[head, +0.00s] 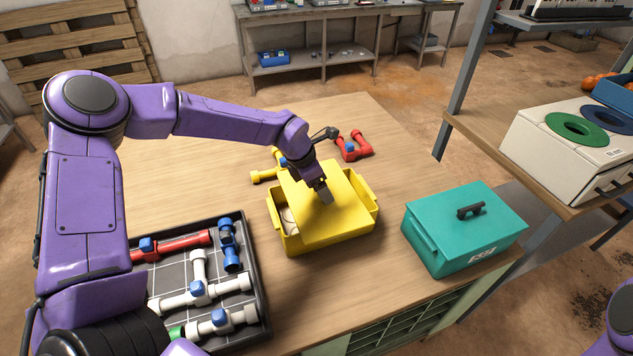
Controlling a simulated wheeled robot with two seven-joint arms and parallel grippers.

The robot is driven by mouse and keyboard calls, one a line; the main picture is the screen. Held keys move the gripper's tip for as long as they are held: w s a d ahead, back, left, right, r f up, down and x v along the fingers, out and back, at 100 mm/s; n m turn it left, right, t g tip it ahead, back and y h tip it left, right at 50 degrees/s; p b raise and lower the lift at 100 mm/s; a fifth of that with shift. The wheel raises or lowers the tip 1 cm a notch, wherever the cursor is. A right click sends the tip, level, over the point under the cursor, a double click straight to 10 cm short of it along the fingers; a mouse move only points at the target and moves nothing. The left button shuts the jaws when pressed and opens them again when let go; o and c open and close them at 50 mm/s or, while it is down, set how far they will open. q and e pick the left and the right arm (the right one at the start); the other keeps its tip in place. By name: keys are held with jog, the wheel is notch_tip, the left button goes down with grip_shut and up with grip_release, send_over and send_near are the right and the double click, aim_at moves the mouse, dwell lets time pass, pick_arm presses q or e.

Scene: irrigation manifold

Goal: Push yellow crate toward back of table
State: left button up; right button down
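The yellow crate (335,236) stands on the wooden table (180,190), right of its middle. A flat yellow panel covers much of its top, and an opening shows at its left side with something pale inside. My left gripper (324,196) reaches in from the left and points down at the crate's top. Its fingertips are at or just above the yellow panel; I cannot tell whether they touch it. The fingers are too small to tell whether they are open. My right gripper is not in view; only a purple part of my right arm shows at the lower right.
Red pipe pieces (354,147) and a yellow pipe piece (264,175) lie behind the crate. A teal box (463,230) stands to its right. A dark tray (262,290) of pipe fittings lies at the front left. The table's far left area is clear.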

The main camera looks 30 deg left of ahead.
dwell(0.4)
pick_arm(q)
jog(key=o, duration=1)
jog(key=shift+r+p, duration=2.95)
jog(key=shift+r, duration=0.6)
grip_shut()
